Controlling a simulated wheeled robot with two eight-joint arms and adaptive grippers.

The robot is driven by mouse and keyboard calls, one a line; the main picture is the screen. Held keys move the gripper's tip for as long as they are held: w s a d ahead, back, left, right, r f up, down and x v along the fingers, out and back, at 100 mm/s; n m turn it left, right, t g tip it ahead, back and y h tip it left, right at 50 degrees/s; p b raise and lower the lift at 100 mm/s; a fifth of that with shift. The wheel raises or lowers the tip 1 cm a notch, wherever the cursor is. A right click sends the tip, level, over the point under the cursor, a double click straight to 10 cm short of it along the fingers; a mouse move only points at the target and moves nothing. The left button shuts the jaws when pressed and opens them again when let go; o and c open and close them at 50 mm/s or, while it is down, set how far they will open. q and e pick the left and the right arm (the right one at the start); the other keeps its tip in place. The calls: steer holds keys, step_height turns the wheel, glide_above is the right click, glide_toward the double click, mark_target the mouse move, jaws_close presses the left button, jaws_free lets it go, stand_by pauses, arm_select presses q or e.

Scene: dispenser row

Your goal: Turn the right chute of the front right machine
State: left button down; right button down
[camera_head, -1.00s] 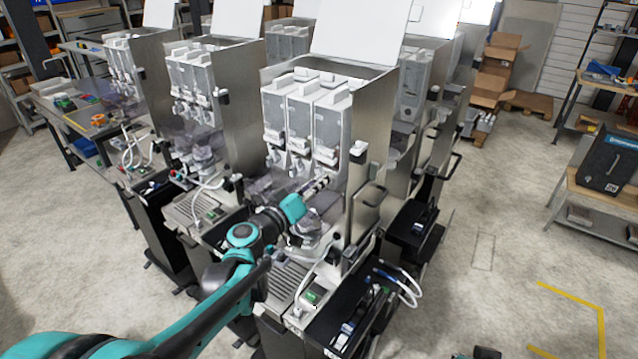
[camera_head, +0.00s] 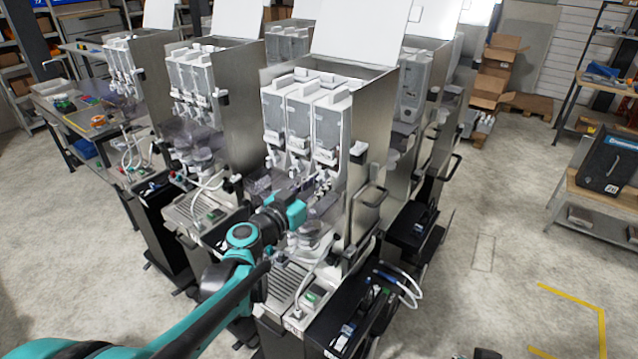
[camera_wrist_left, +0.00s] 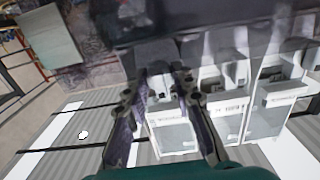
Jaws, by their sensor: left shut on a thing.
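The front right machine (camera_head: 368,125) is a tall steel cabinet with a raised white lid and three grey-white canisters (camera_head: 327,125) side by side. Small chutes sit under the canisters. My left arm reaches in from the lower left, and its gripper (camera_head: 313,188) is at the machine's front, just below the canisters. In the left wrist view, the left gripper's two dark fingers (camera_wrist_left: 168,78) close around a grey part (camera_wrist_left: 158,60), seemingly a chute, in front of a white canister (camera_wrist_left: 172,133). The held part is partly hidden by the fingers.
A similar machine (camera_head: 237,85) stands close on the left, with more behind. A drip grille (camera_head: 285,283) and a black side box (camera_head: 375,310) with hoses lie below the gripper. The floor (camera_head: 480,230) on the right is open.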

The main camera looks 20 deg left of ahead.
arm_select(q)
steer(key=shift+f, duration=0.1)
stand_by(0.3)
steer(key=c, duration=1.6)
jaws_free()
steer(key=v, duration=1.2)
